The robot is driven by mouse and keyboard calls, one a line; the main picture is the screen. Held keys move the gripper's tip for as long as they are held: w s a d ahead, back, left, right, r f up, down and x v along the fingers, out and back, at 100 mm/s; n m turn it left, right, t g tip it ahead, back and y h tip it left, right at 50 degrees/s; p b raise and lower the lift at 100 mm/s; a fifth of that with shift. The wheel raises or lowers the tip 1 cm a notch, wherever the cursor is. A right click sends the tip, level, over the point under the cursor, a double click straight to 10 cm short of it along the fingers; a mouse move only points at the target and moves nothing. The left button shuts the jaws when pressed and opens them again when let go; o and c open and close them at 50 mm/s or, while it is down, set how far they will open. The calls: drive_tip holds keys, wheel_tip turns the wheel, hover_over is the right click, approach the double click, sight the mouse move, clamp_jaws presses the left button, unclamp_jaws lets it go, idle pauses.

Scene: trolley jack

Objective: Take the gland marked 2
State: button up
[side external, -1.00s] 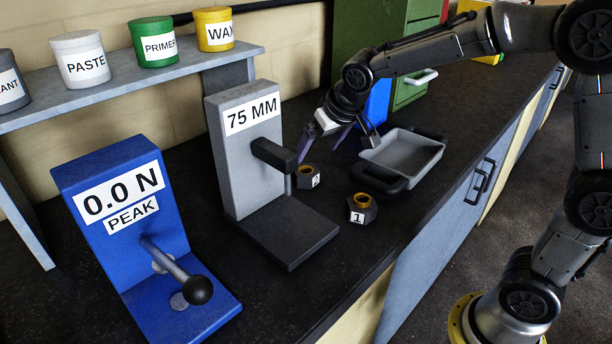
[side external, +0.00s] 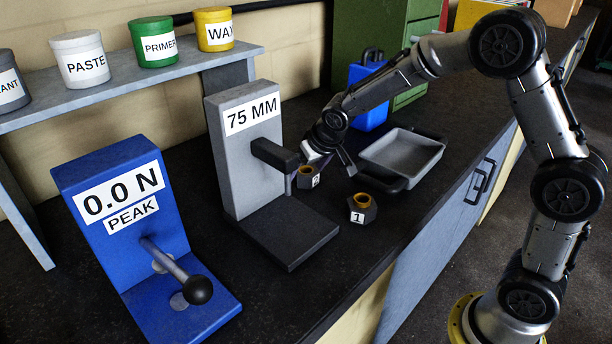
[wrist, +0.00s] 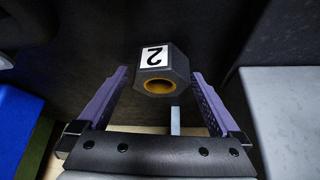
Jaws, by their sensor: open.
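The gland marked 2 (side external: 308,176) is a dark hex nut-like piece with a brass-coloured bore, standing on the dark bench beside the 75 MM stand. In the wrist view the gland marked 2 (wrist: 161,72) lies ahead of my gripper, its white label showing an upside-down 2. My gripper (wrist: 160,80) is open, with one purple finger on each side of the gland and a visible gap to both. In the side view my gripper (side external: 320,170) is low over the gland and partly hides it. The gland marked 1 (side external: 362,205) stands nearer the bench's front edge.
The grey 75 MM stand (side external: 232,150) with its dark arm is just left of my gripper. A grey tray (side external: 405,150) with dark handles lies to the right. A blue container (side external: 368,110) stands behind. The blue 0.0 N peak tester (side external: 110,240) is at the front left.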

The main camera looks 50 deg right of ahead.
clamp_jaws()
drive_tip(key=shift+r, duration=0.2)
idle(0.4)
